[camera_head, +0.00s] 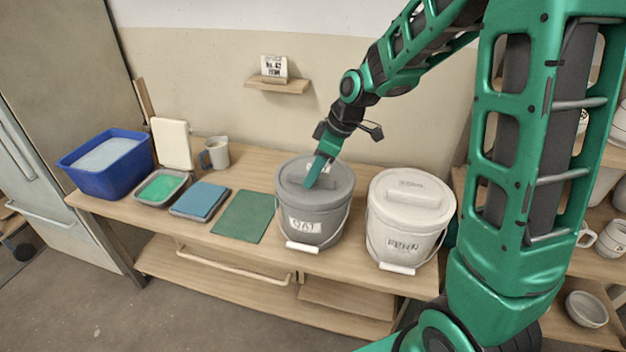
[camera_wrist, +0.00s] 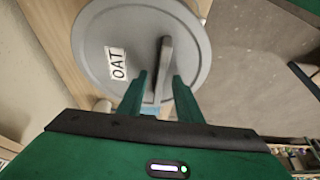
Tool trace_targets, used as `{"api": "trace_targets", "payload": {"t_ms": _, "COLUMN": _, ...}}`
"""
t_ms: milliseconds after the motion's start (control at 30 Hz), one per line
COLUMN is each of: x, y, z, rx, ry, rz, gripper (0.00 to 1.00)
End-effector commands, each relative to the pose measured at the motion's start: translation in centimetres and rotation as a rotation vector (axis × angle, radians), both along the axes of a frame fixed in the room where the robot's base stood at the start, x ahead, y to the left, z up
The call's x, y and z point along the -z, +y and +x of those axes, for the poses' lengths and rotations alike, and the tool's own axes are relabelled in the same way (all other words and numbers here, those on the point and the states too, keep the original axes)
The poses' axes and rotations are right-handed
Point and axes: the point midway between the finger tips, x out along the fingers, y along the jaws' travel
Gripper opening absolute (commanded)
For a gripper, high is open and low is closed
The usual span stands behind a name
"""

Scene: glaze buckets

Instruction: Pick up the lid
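A grey lid (camera_head: 293,176) with a raised bar handle sits on a grey bucket (camera_head: 306,211) on the wooden counter. In the wrist view the same lid (camera_wrist: 110,35) is round, with an "OAT" label and a bar handle (camera_wrist: 165,55). A second, white lid (camera_head: 412,197) sits on a white bucket (camera_head: 402,240) to the right. My gripper (camera_head: 312,178) is at the grey lid's handle. In the wrist view its green fingers (camera_wrist: 160,85) are apart, one on each side of the bar, with gaps visible. Contact cannot be told.
A wall shelf (camera_head: 278,86) is behind. Shelves with bowls are at right.

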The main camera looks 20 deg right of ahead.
Motion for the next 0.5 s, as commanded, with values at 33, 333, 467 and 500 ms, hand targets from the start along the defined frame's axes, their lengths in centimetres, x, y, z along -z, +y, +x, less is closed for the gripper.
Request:
{"api": "trace_targets", "payload": {"t_ms": 33, "x": 0.11, "y": 0.04, "z": 0.02, "rx": 0.0, "ry": 0.0, "rz": 0.0, "gripper": 0.32}}
{"api": "trace_targets", "payload": {"t_ms": 333, "x": 0.08, "y": 0.04, "z": 0.04, "rx": 0.0, "ry": -0.001, "rz": -0.001, "gripper": 0.06}}
{"api": "trace_targets", "payload": {"t_ms": 467, "x": 0.06, "y": 0.03, "z": 0.06, "rx": 0.0, "ry": -0.001, "rz": -0.001, "gripper": 0.0}}
{"api": "trace_targets", "payload": {"t_ms": 500, "x": 0.05, "y": 0.03, "z": 0.07, "rx": 0.0, "ry": -0.001, "rz": 0.0, "gripper": 0.0}}
